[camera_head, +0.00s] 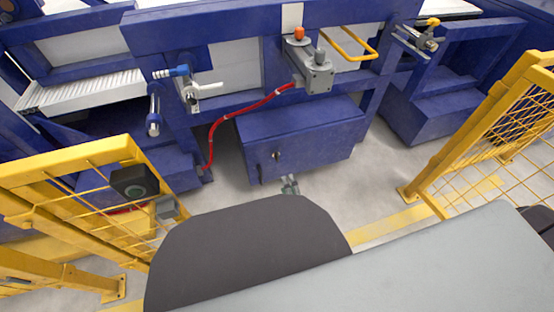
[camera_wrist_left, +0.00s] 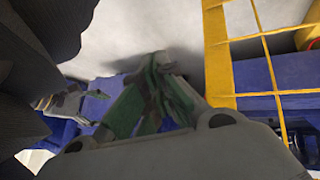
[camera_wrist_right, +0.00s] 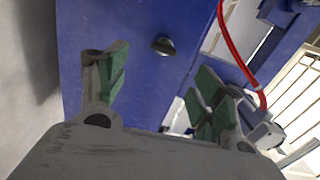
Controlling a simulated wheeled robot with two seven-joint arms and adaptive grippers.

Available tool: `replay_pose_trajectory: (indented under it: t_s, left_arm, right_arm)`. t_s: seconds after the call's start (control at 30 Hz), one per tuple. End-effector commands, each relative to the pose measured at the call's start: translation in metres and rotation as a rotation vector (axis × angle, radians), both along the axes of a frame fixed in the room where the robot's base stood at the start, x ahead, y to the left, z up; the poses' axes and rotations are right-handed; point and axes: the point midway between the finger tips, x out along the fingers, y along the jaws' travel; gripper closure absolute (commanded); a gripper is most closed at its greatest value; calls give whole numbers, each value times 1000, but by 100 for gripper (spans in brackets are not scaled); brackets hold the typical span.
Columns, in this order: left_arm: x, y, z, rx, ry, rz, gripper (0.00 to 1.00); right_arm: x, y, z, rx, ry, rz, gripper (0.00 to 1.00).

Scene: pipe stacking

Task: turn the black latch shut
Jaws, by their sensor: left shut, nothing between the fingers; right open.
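The black latch (camera_head: 277,155) is a small dark knob on the front of the blue cabinet (camera_head: 310,130), low in the middle of the head view. In the right wrist view the latch (camera_wrist_right: 163,46) shows as a short dark handle on the blue panel (camera_wrist_right: 130,85). My right gripper (camera_head: 289,184) is in front of and below the latch. In its wrist view the gripper (camera_wrist_right: 160,66) is open, with the latch seen between its green-padded fingers, apparently untouched. My left gripper (camera_wrist_left: 158,70) is shut and empty in the left wrist view, away from the latch.
A red hose (camera_head: 222,122) runs beside the cabinet to a grey box (camera_head: 316,75) above it. Yellow mesh fences (camera_head: 490,125) stand on both sides. Bare grey floor (camera_head: 385,172) lies to the cabinet's right.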

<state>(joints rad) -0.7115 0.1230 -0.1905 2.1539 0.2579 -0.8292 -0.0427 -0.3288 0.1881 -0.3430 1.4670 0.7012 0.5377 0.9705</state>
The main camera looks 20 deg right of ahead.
Motion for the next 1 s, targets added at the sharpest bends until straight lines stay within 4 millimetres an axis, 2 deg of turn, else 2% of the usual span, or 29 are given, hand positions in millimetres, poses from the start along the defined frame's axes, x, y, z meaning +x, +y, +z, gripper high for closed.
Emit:
replay_pose_trajectory:
  t_s: [0.23,0.67,1.0]
  left_arm:
    - [0,-3,8,-13,-11,-3,100]
    - [1,-3,7,-14,-12,-4,100]
    - [2,-4,-1,-22,-21,-6,100]
  right_arm:
    - [3,0,5,46,-25,-13,32]
    - [5,0,5,45,-27,-13,32]
    - [31,2,5,47,-28,-13,32]
